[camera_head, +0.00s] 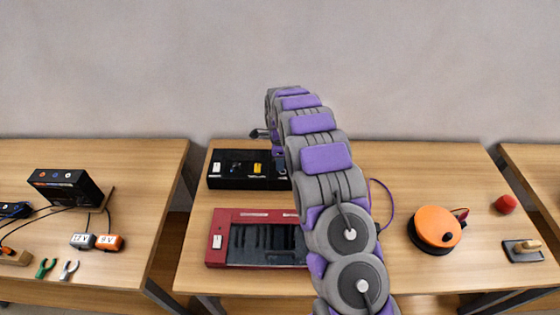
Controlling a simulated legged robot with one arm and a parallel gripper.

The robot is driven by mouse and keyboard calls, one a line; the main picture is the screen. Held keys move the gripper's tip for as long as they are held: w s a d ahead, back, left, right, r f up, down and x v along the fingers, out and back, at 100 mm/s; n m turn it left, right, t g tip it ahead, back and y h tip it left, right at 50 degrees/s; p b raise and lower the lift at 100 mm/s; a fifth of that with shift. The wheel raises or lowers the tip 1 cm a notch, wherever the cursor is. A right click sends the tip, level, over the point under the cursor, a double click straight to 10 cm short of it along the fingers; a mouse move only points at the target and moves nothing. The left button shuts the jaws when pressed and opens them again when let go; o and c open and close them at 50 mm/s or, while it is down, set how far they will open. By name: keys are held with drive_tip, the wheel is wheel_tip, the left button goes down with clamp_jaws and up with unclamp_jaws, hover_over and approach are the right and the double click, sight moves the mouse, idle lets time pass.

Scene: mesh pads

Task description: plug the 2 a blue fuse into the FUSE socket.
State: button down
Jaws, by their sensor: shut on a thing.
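My arm arches over the middle table and hides much of its own end. Only a dark part of my gripper (261,134) shows, left of the arm's far end, above and behind the black box. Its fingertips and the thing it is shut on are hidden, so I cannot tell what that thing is. The black box (234,182) lies at the back of the table, with a white label and a small yellow piece (257,168) on top. My arm covers its right end. I cannot make out a blue fuse or read a FUSE marking.
A red-framed tray (216,258) with a dark inside lies in front, partly behind my arm. The left table (130,180) holds devices, cables and pliers.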

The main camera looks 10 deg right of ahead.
drive_tip(key=shift+d, duration=0.4)
drive_tip(key=shift+a+f, duration=0.1)
drive_tip(key=shift+f, duration=0.3)
drive_tip(key=shift+f, duration=1.05)
drive_tip(key=c, duration=0.8)
unclamp_jaws()
drive_tip(key=shift+r, duration=0.1)
wheel_tip(320, 180, up, 17)
drive_tip(key=p, duration=0.2)
drive_tip(key=shift+a+r+p, duration=0.1)
drive_tip(key=shift+a+p, duration=0.05)
drive_tip(key=shift+p, duration=0.2)
